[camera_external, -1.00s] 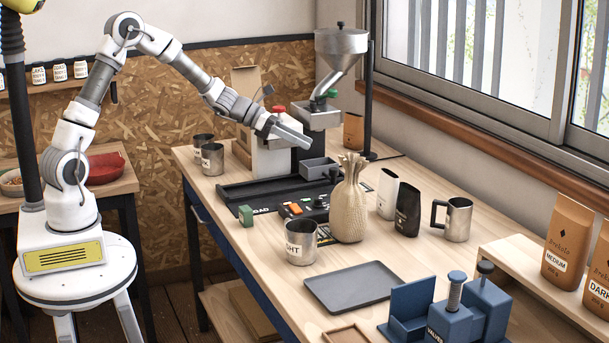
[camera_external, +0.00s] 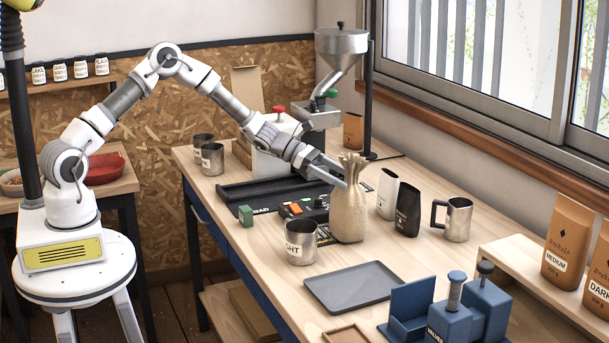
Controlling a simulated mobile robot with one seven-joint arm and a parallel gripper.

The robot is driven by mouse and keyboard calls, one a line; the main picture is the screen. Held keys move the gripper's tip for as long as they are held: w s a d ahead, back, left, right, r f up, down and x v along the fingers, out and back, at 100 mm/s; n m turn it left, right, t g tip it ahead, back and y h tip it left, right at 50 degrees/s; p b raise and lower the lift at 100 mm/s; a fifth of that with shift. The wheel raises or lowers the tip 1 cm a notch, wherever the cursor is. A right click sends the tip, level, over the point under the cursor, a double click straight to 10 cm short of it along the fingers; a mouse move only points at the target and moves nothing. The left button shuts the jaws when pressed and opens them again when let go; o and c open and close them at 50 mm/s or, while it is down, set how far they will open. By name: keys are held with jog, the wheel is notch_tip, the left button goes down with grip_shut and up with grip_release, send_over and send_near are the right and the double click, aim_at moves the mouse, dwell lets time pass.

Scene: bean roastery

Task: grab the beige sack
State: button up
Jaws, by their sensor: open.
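The beige sack (camera_external: 349,212) stands upright on the wooden table, its neck gathered and its top ruffled. My gripper (camera_external: 339,177) is open at the sack's upper left, level with its neck. The fingers point right and slightly down toward the neck. One finger overlaps the sack's left edge in the picture. I cannot tell whether it touches the sack or whether the neck is between the fingers.
A metal cup (camera_external: 301,243) stands left of the sack, and a grey tray (camera_external: 353,287) lies in front. White (camera_external: 387,193) and black (camera_external: 407,210) containers and a handled mug (camera_external: 457,219) stand to the right.

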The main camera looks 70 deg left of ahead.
aim_at(360, 192)
jog(key=shift+p+x, duration=0.85)
jog(key=shift+x, duration=2)
jog(key=shift+r, duration=0.15)
grip_shut()
jog(key=shift+w+r, duration=0.1)
jog(key=shift+r, duration=0.05)
